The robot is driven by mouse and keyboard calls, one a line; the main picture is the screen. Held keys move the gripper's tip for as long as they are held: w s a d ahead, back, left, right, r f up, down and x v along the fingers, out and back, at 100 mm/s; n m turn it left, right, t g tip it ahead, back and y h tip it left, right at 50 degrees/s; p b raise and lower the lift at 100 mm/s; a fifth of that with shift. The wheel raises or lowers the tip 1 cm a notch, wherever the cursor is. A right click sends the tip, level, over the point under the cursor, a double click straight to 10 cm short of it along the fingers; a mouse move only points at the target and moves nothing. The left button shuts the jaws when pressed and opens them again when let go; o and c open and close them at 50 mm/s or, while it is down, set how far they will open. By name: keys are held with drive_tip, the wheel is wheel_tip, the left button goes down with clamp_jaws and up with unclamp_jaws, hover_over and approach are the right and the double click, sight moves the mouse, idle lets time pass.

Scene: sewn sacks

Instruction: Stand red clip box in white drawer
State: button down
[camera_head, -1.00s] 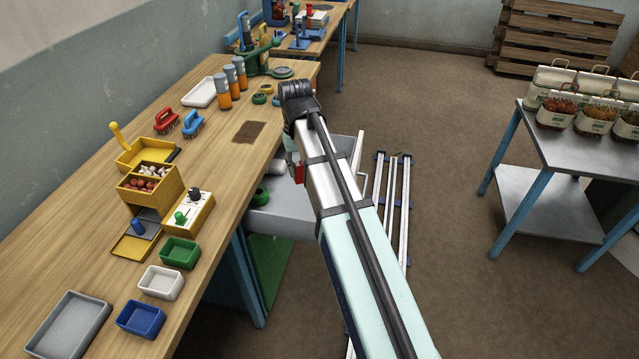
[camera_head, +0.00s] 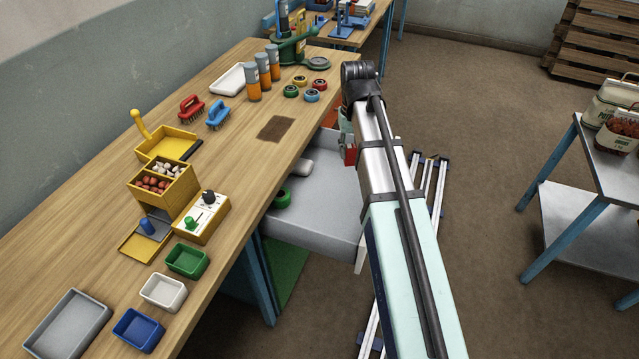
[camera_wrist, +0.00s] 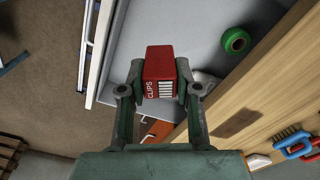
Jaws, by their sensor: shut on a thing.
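The red clip box (camera_wrist: 160,72), marked "CLIPS", is held between the two fingers of my gripper (camera_wrist: 160,90) in the wrist view. In the head view a small part of the red clip box (camera_head: 350,155) shows beside my arm, over the open drawer. The drawer (camera_head: 322,215) is pulled out from under the bench, and its light grey-white floor (camera_wrist: 195,30) shows behind the box in the wrist view. My gripper is shut on the box. I cannot tell whether the box touches the drawer floor. My arm hides the drawer's right part.
A green tape roll (camera_head: 282,199) and a pale rounded object (camera_head: 302,166) lie in the drawer on the bench side. An orange-red thing (camera_wrist: 158,130) shows near my gripper. The wooden bench (camera_head: 235,150) edges the drawer. A metal side table (camera_head: 605,165) stands at the right.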

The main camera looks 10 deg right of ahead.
wheel_tip(320, 180, down, 2)
drive_tip(key=w+b, duration=0.2)
drive_tip(key=w, duration=0.1)
drive_tip(key=n, duration=1.2)
hover_over(342, 198)
drive_tip(key=f, duration=0.2)
wheel_tip(342, 198, down, 19)
drive_tip(key=p, duration=0.3)
drive_tip(key=shift+s+a+f, duration=0.1)
drive_tip(key=shift+f, duration=0.1)
drive_tip(key=shift+f, duration=0.2)
drive_tip(key=c, duration=0.8)
unclamp_jaws()
drive_tip(key=shift+r, duration=0.15)
